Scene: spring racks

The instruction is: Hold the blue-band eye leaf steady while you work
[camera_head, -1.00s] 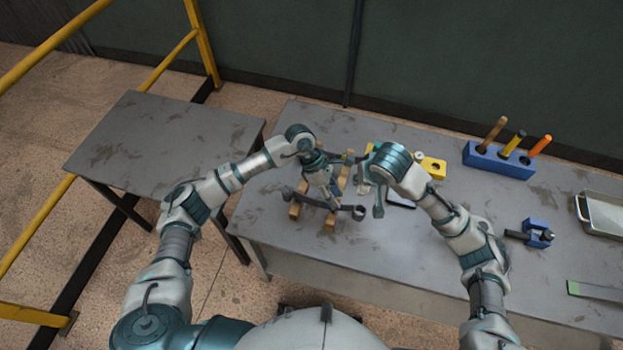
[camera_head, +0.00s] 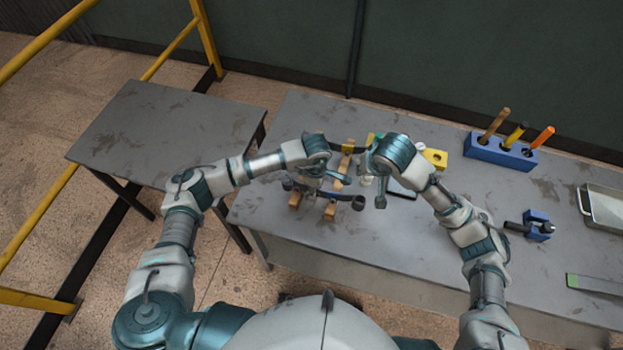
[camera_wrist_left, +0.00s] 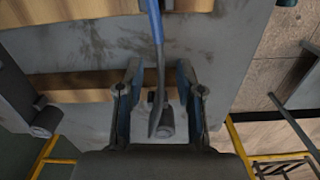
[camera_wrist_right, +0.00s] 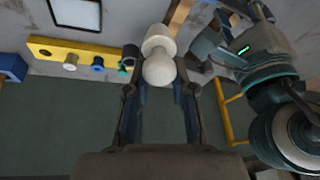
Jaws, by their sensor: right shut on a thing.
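The blue-band eye leaf (camera_wrist_left: 158,70) is a thin curved strip with a blue stretch and a dark eye end. In the left wrist view it runs between the fingers of my left gripper (camera_wrist_left: 158,92), which stand apart with space on both sides of it. In the head view a dark leaf with a round eye (camera_head: 357,202) lies across the wooden bars (camera_head: 330,210), and my left gripper (camera_head: 311,182) is over its left part. My right gripper (camera_wrist_right: 158,88) is shut on a white rounded knob-like piece (camera_wrist_right: 158,65), right of the leaf.
A second dark leaf with a yellow band (camera_head: 348,148) lies behind. A yellow holder (camera_wrist_right: 85,52) carries several bushings. A blue block (camera_head: 500,152) with tool handles, a blue clamp (camera_head: 538,226) and a tray (camera_head: 605,208) stand right. The side table (camera_head: 165,130) is empty.

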